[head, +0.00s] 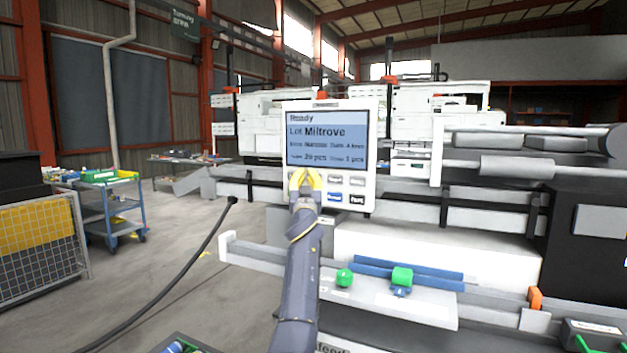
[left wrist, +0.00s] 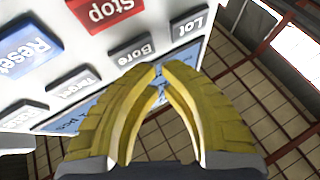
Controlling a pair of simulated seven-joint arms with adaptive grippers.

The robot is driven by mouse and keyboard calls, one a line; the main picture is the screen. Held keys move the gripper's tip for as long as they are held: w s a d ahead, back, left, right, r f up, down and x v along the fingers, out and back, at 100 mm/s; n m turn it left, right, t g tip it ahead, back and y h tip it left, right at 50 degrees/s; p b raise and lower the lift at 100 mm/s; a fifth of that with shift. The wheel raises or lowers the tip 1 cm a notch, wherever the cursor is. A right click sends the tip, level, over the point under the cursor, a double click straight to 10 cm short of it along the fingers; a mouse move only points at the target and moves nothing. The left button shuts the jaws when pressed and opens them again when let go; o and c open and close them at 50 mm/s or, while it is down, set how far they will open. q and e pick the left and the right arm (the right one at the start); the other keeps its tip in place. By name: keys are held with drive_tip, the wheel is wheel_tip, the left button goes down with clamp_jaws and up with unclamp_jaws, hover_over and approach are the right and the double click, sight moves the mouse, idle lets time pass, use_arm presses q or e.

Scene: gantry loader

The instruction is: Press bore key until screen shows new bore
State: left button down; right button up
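The control panel (head: 371,150) stands upright on the machine, facing me. Its blue screen (head: 326,140) reads "Ready" and "Lot Miltrove"; a smaller line below seems to give the bore as "Narrow", but it is blurred. My left gripper (head: 305,173) has yellow fingers and covers keys at the panel's lower left. In the left wrist view, the Bore key (left wrist: 131,50) lies just beyond the fingertips, beside the Lot key (left wrist: 188,27). The left fingertips (left wrist: 160,68) meet, with nothing held; contact with a key cannot be told. My right gripper is out of view.
Other keys close by are the red Stop key (left wrist: 103,10), blue Reset key (left wrist: 27,50) and Target key (left wrist: 74,84). Below the panel are rails with green clamps (head: 402,276). A blue cart (head: 117,207) stands left, with open floor between.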

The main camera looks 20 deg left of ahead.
use_arm(q)
drive_tip(key=shift+s+a, duration=0.2)
drive_tip(key=shift+s, duration=1.05)
drive_tip(key=shift+s+a, duration=0.15)
drive_tip(key=shift+s, duration=1.1)
